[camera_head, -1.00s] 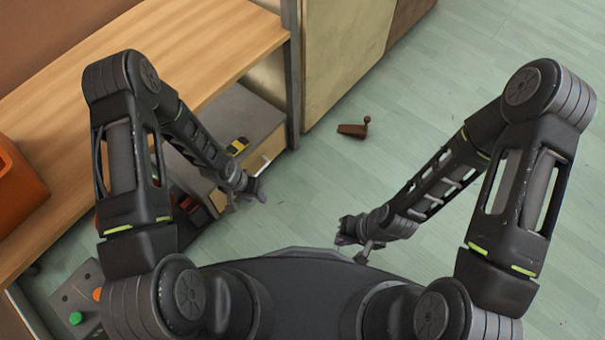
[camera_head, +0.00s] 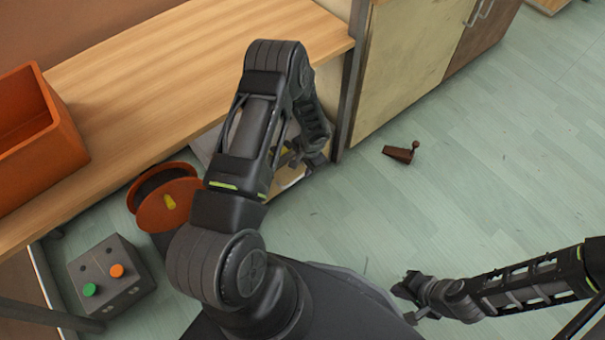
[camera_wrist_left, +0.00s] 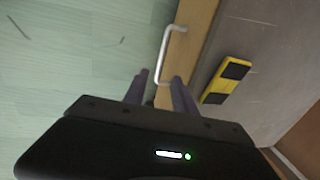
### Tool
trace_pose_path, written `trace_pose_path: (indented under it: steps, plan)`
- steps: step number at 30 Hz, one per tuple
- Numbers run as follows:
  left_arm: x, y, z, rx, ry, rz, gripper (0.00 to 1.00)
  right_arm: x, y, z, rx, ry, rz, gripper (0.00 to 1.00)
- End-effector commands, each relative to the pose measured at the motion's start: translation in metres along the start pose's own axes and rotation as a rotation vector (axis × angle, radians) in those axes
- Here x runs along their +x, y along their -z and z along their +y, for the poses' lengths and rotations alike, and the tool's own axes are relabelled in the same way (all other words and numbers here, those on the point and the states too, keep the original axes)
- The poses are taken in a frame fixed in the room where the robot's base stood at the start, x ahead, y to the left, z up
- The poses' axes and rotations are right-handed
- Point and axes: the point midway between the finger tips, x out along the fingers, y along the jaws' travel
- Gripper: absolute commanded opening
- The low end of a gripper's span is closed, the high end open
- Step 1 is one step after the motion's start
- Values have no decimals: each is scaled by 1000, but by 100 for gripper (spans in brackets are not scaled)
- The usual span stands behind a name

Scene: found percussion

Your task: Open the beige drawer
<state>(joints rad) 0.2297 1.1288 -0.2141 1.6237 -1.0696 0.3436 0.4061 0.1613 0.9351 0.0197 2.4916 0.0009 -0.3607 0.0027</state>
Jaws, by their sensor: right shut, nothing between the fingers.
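The beige drawer front (camera_wrist_left: 197,30) shows in the left wrist view with a pale, bar-shaped handle (camera_wrist_left: 166,48). In the head view the drawer is mostly hidden behind my left arm. My left gripper (camera_wrist_left: 160,76) is open, its two fingers apart at the near end of the handle. The handle's near end appears between the fingertips; I cannot tell if they touch it. My right gripper (camera_head: 404,290) is shut and empty, low over the floor at the right, far from the drawer.
A yellow and black block (camera_wrist_left: 227,80) lies on the grey surface behind the drawer front. A wooden tabletop (camera_head: 170,75) carries an orange bin (camera_head: 40,140). An orange reel (camera_head: 165,205) and a grey button box (camera_head: 110,278) stand left. A brown object (camera_head: 399,154) lies on open floor.

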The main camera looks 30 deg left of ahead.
Motion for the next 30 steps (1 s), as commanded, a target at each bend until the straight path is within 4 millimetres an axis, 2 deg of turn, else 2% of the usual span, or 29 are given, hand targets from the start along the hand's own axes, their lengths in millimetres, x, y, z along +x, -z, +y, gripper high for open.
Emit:
trace_pose_path:
  steps: [5,12,18,28,30]
  plan:
    - [15,0,1,-1,-1,-1,32,5,1,3,2,-1,2,0]
    - [53,-1,2,-2,-2,-1,32,16,4,10,7,-5,10,0]
    - [75,-1,1,-1,-2,-1,32,21,7,14,10,-8,16,0]
    - [77,0,1,-1,-1,1,32,21,7,14,10,-8,17,0]
    - [77,0,1,-1,-1,1,28,21,7,14,10,-8,17,0]
